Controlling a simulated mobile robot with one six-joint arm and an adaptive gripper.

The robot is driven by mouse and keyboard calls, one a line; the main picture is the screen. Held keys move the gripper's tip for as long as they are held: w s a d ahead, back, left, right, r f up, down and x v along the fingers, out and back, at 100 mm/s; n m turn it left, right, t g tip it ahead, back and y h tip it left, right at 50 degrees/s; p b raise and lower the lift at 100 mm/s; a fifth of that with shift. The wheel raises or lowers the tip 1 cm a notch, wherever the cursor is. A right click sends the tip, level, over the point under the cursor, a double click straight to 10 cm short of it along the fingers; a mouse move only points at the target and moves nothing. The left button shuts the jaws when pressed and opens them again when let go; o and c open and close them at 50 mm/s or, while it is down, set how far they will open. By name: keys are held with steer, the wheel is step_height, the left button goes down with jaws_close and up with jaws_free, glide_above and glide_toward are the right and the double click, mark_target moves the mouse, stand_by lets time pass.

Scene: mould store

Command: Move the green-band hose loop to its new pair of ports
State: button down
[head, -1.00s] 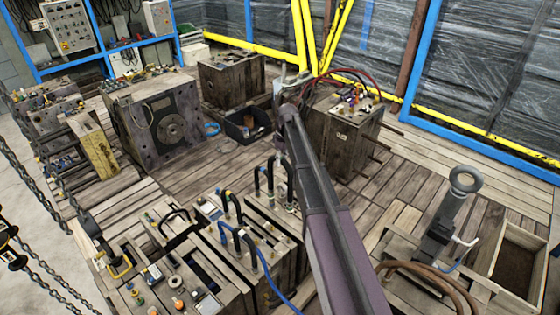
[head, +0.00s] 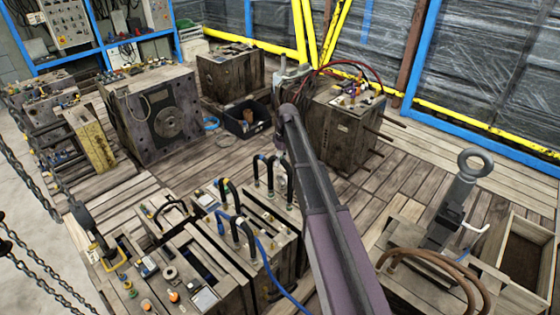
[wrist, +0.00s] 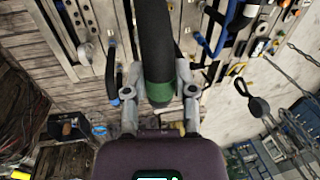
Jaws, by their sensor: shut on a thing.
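In the wrist view my gripper (wrist: 158,82) is shut on a thick black hose with a green band (wrist: 158,92) near its end. The banded end sits between the two fingers, and the hose runs up out of the picture; its other end is out of view. In the head view the arm hides most of my gripper, and I cannot make out the green band there. Several upright black hose loops (head: 244,232) stand on the slotted wooden-looking mould blocks (head: 262,262) at the front. Some of them have blue bands.
A block with red hoses (head: 345,125) stands behind my arm. A large block with a round plate (head: 160,115) and a black bin (head: 245,122) are further back. Chains (head: 45,275) hang at left. An eye-topped post (head: 460,195) and an open crate (head: 525,250) are at right.

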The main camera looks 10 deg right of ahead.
step_height(320, 180, down, 13)
steer(key=b, duration=1.2)
steer(key=shift+f+b, duration=0.15)
steer(key=shift+b, duration=0.2)
steer(key=shift+d+f+b, duration=0.1)
steer(key=shift+f+b, duration=1.35)
steer(key=shift+b, duration=0.05)
stand_by(4.4)
